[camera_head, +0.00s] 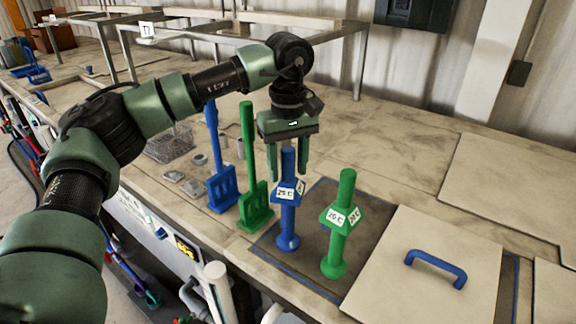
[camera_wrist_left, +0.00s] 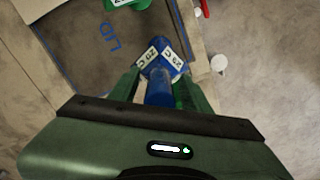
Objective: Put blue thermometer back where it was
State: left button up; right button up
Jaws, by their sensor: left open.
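The blue thermometer (camera_head: 288,218) stands upright on a dark rectangular area marked with a blue outline. Its collar carries white temperature labels. My left gripper (camera_head: 289,172) is above and around its upper shaft, fingers apart, one on each side. In the left wrist view the blue thermometer (camera_wrist_left: 165,60) shows between the fingers of the left gripper (camera_wrist_left: 160,85). The green thermometer (camera_head: 341,228) stands upright to the right on the same dark area; part of it shows at the top of the left wrist view (camera_wrist_left: 125,3). My right gripper is not in view.
A blue paddle (camera_head: 220,185) and a green paddle (camera_head: 253,205) stand left of the thermometers. A lid with a blue handle (camera_head: 436,266) lies to the right.

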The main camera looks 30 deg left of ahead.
aim_at(289, 149)
pick_arm(q)
jog(key=shift+r, duration=0.3)
notch_tip(289, 149, up, 5)
jog(key=shift+f+b, duration=0.15)
jog(key=shift+b, duration=0.9)
notch_tip(289, 149, up, 6)
jog(key=shift+d+r, duration=0.1)
jog(key=shift+r, duration=0.4)
jog(key=shift+f, duration=0.1)
